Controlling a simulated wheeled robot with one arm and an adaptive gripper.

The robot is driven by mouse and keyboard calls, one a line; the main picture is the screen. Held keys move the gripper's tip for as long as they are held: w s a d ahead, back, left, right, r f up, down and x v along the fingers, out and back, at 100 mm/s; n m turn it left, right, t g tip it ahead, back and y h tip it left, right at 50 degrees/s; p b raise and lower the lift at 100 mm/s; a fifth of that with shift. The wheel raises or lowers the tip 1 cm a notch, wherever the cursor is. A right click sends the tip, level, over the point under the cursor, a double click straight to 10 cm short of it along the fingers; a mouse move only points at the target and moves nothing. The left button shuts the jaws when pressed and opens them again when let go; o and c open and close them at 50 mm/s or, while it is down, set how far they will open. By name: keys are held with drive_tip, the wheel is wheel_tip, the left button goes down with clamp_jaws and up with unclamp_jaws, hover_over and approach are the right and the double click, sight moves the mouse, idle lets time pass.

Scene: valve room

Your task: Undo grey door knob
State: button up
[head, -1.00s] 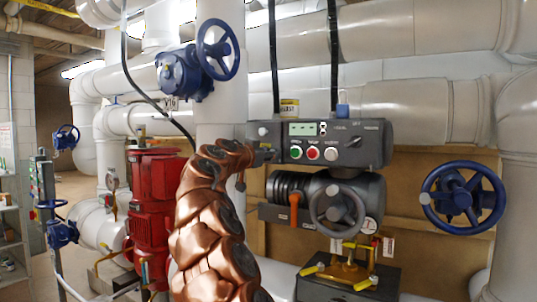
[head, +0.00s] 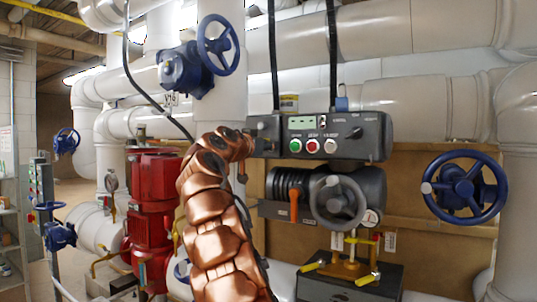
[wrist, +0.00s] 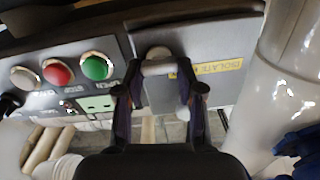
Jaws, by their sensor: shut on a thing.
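The grey door knob (wrist: 159,56) sits on a small grey door (wrist: 168,92) of the control box, beside the push buttons. In the wrist view the two fingertips of my gripper (wrist: 160,72) close in on the knob from both sides and hold it. In the head view the small door (head: 265,133) is at the left end of the dark grey control box (head: 355,130). My copper-coloured arm reaches up to it from below, and the fingers are small and hard to make out there. How far the knob is turned cannot be told.
Green, red and white buttons (head: 313,146) are right of the door. A grey handwheel (head: 338,202) and an orange lever (head: 294,205) are below. Blue valve wheels (head: 465,188) stand right and above left (head: 218,45). A red pump (head: 152,200) is left of my arm.

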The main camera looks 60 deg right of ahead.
drive_tip(key=shift+w+f+n, duration=0.2)
drive_tip(key=shift+f+n, duration=0.05)
drive_tip(key=shift+n, duration=0.25)
drive_tip(key=shift+s+d+f, duration=0.1)
drive_tip(key=shift+f, duration=0.05)
drive_tip(key=o, duration=0.8)
drive_tip(key=shift+d, duration=0.1)
drive_tip(key=o, duration=0.3)
drive_tip(key=shift+o, duration=0.2)
drive_tip(key=a, duration=1.2)
drive_tip(key=shift+s, duration=0.3)
drive_tip(key=shift+a, duration=0.1)
